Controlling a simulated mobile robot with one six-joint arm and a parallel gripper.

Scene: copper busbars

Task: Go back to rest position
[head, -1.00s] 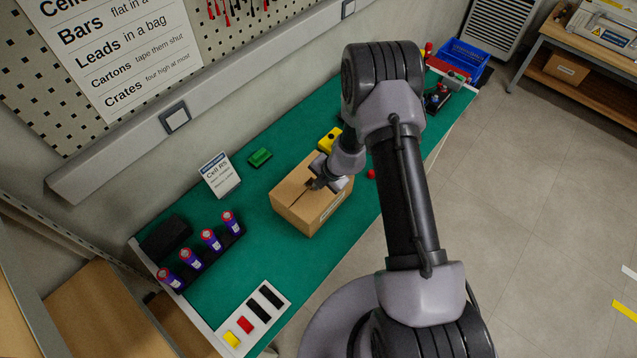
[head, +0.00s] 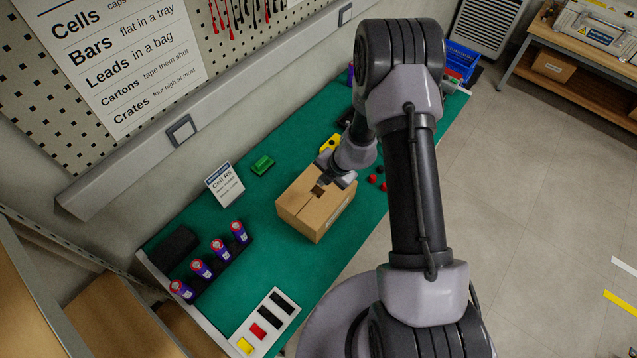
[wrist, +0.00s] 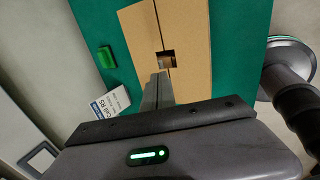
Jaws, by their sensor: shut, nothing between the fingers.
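My gripper (head: 319,190) is shut and empty over the far end of a brown carton (head: 304,213) on the green bench. In the wrist view my shut fingers (wrist: 160,78) point at the top of the carton (wrist: 192,28), close to a small square opening (wrist: 168,58) on its centre seam. I cannot tell the exact height of the fingertips above the carton. My arm hides part of the bench behind it.
A green block (head: 263,165) and a sign card (head: 224,184) stand left of the carton. Several red-capped cells (head: 221,249) stand in a black holder. A white tray with coloured bars (head: 265,322) lies in front. A blue crate (head: 460,63) is far right.

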